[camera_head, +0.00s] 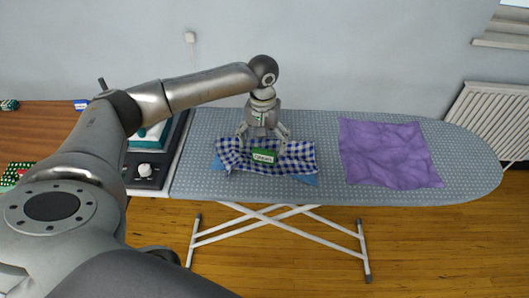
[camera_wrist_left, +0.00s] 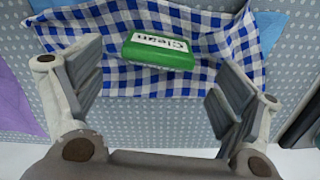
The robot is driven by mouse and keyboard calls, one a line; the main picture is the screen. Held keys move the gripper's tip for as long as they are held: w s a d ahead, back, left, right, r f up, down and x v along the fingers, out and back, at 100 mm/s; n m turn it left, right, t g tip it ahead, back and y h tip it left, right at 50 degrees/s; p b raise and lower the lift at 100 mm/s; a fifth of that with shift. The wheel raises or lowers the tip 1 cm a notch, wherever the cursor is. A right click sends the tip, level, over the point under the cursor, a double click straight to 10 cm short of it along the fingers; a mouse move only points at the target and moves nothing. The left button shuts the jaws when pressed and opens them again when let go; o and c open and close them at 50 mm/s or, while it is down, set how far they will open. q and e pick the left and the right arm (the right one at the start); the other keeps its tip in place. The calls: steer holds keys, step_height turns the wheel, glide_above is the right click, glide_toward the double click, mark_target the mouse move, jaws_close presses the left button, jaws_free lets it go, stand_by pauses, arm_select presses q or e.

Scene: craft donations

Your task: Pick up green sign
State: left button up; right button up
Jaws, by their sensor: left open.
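The green sign (camera_head: 263,156) is a small green block with a white label and dark lettering. It lies on a blue-and-white checked cloth (camera_head: 300,160) on the ironing board. In the left wrist view the sign (camera_wrist_left: 158,50) is just beyond the fingertips, between the line of the two fingers, with the checked cloth (camera_wrist_left: 205,30) under it. My left gripper (camera_head: 263,140) is open above the cloth, pointing down; its spread fingers also show in the left wrist view (camera_wrist_left: 155,90). Nothing is between them. My right gripper is not in view.
The ironing board (camera_head: 460,165) has a dotted grey cover. A purple cloth (camera_head: 388,153) lies to the right, and a light blue cloth (camera_head: 305,180) shows under the checked one. A device with a white knob (camera_head: 145,170) stands at the left, beside a brown table (camera_head: 40,135). A radiator (camera_head: 490,120) is at the right.

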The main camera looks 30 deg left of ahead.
mark_target(264, 154)
arm_select(q)
steer(key=shift+d+f, duration=0.1)
steer(key=shift+f, duration=1.65)
steer(key=c, duration=1)
steer(key=shift+o, duration=0.2)
steer(key=shift+r, duration=0.1)
